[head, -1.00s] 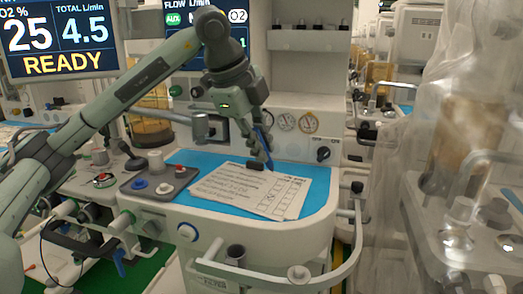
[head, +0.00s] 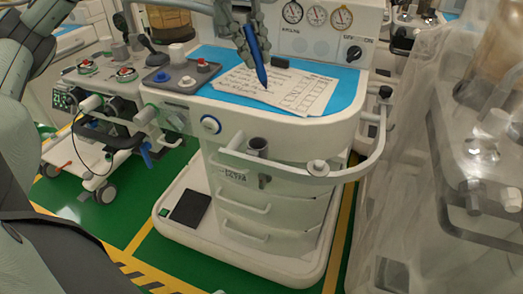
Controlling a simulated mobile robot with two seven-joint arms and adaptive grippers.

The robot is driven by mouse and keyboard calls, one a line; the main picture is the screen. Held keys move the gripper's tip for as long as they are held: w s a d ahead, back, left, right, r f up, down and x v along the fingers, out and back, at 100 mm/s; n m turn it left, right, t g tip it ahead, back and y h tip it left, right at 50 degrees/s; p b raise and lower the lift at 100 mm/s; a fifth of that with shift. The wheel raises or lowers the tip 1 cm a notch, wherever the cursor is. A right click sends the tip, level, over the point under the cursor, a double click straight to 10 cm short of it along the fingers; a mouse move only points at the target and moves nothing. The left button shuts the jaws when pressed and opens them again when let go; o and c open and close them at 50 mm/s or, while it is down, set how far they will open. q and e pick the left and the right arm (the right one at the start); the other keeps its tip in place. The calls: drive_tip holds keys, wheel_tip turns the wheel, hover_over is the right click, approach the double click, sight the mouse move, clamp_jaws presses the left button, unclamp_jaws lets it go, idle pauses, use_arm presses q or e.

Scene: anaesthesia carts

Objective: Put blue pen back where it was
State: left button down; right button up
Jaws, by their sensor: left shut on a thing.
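The blue pen (head: 257,53) is held by my left gripper (head: 250,30) at the top of the head view. The gripper is shut on it, and the pen slants with its tip pointing down over the paper form (head: 300,92). I cannot tell whether the tip touches the form. The form has printed lines and boxes and lies on the blue mat (head: 345,88) on the cart top. My right gripper is not in view.
A grey tray with knobs (head: 176,76) is left of the form. A black clip (head: 280,62) lies at the form's far edge. A white rail (head: 330,172) curves around the cart's front right. Transparent-covered equipment (head: 470,140) stands on the right.

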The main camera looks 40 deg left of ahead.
use_arm(q)
drive_tip(key=s+a+f+m+g+y+b, duration=0.1)
drive_tip(key=s+m, duration=0.4)
drive_tip(key=s, duration=0.1)
drive_tip(key=s+a+f+m+g+y+b, duration=0.1)
drive_tip(key=s+a+f+m, duration=0.1)
drive_tip(key=s+m, duration=0.35)
drive_tip(key=shift+m, duration=0.45)
drive_tip(key=w+d+f+b, duration=0.1)
drive_tip(key=w+f, duration=0.1)
drive_tip(key=w, duration=0.1)
drive_tip(key=w+d+f+b, duration=0.1)
drive_tip(key=w+d+f, duration=0.1)
drive_tip(key=w, duration=0.1)
drive_tip(key=w+d+f+b, duration=0.1)
drive_tip(key=w+d+f, duration=0.1)
drive_tip(key=w+f, duration=0.1)
drive_tip(key=shift+d+f, duration=0.1)
drive_tip(key=shift+d, duration=0.1)
drive_tip(key=shift+f, duration=1.95)
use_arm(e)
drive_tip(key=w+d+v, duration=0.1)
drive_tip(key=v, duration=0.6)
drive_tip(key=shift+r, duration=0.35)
use_arm(q)
drive_tip(key=shift+f+b, duration=0.1)
drive_tip(key=shift+b, duration=0.25)
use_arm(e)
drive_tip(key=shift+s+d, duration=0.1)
